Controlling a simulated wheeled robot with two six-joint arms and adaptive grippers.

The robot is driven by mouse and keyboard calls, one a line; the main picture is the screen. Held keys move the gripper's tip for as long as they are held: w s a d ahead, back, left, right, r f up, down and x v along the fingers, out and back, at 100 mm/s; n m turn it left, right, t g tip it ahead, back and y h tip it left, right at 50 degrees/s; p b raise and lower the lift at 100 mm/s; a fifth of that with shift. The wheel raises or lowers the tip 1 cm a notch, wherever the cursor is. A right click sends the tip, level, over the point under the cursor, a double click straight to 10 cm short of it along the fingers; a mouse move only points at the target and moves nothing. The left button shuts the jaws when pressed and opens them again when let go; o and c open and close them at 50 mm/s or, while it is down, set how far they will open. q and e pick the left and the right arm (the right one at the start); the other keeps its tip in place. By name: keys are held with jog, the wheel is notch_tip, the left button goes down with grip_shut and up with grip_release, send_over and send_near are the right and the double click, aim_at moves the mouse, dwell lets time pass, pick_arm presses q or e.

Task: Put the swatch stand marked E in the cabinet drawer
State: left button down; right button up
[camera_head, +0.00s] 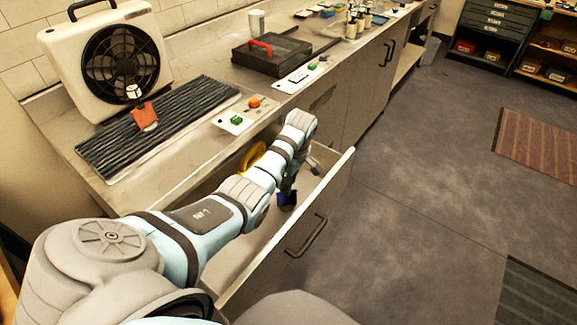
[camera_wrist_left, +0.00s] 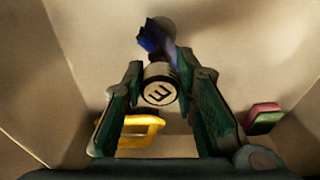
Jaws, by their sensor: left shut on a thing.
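The swatch stand marked E (camera_wrist_left: 160,93) has a round white label with a dark E and a blue swatch (camera_wrist_left: 153,38). My left gripper (camera_wrist_left: 162,80) is shut on the stand's round marked part. In the head view, the left gripper (camera_head: 287,181) reaches down into the open cabinet drawer (camera_head: 322,193), and the blue swatch (camera_head: 287,201) shows just below it, inside the drawer walls. Whether the stand touches the drawer floor, I cannot tell. My right gripper is out of view.
A yellow object (camera_head: 252,156) lies in the drawer, also in the wrist view (camera_wrist_left: 146,130), near a red-and-green block (camera_wrist_left: 264,117). On the counter are a stand with a red-orange swatch (camera_head: 144,114), a fan (camera_head: 112,65), a striped mat (camera_head: 100,152) and a black case (camera_head: 262,56).

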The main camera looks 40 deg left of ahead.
pick_arm(q)
jog(key=shift+f, duration=0.1)
jog(key=c, duration=1.2)
grip_release()
jog(key=shift+o, duration=0.6)
jog(key=shift+o, duration=1.4)
notch_tip(320, 180, up, 7)
jog(key=p, duration=0.8)
jog(key=shift+p, duration=0.3)
